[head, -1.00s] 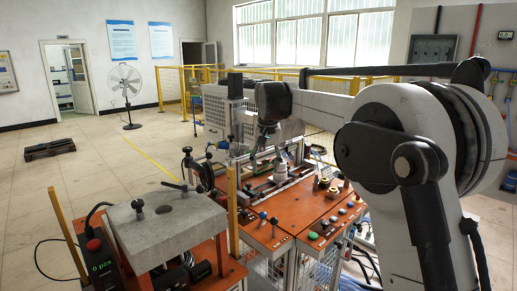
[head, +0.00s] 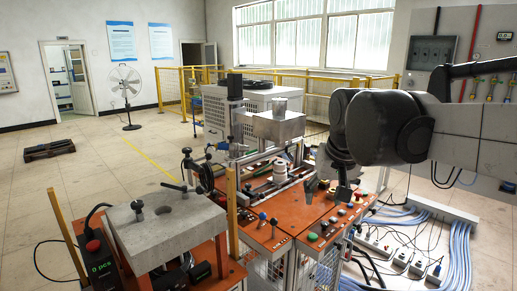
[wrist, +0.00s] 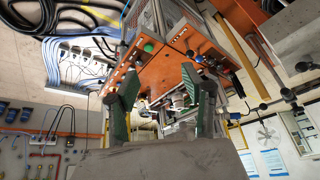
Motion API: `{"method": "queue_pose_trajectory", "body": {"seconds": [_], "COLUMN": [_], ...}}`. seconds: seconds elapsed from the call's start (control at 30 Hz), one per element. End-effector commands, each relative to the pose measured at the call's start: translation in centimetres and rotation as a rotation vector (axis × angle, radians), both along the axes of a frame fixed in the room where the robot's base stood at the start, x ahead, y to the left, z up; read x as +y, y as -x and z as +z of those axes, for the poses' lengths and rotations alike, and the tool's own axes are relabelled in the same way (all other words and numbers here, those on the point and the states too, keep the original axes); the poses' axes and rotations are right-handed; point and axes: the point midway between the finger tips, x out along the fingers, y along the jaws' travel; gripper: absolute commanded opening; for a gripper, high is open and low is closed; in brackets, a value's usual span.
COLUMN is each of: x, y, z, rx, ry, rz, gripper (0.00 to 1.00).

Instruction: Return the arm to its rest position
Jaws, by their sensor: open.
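My gripper (head: 326,192) hangs near the right part of the orange workbench (head: 262,232) in the head view, below my bulky wrist links. In the wrist view my gripper (wrist: 159,80) shows two green-faced fingers spread wide apart. Nothing is between them, and the bench lies beyond. A pale cylindrical piece (head: 280,172) stands on the bench fixture, apart from my gripper to its left. My arm reaches in from the right edge of the head view.
A dark vertical cylinder (head: 235,115) rises behind the bench. Blue hoses and power strips (head: 400,258) lie on the floor at right. The left floor is mostly open.

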Motion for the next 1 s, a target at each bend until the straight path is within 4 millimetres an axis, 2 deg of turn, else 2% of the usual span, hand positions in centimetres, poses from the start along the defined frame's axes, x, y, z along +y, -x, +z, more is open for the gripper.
{"method": "queue_pose_trajectory", "body": {"seconds": [0.03, 0.3, 0.6, 0.8, 1.0], "x": [-0.6, -2.7, -4.4, -4.9, -5.0], "y": [1.7, 9.1, 16.1, 18.3, 18.6], "z": [-0.5, -3.9, -9.1, -11.2, -11.5], "rx": [-0.013, -0.089, -0.167, -0.196, -0.2], "ry": [0.001, 0.014, 0.033, 0.04, 0.043], "rz": [-0.002, -0.002, -0.003, -0.004, -0.004], "gripper": [0.44, 0.44, 0.44, 0.44, 0.44]}}
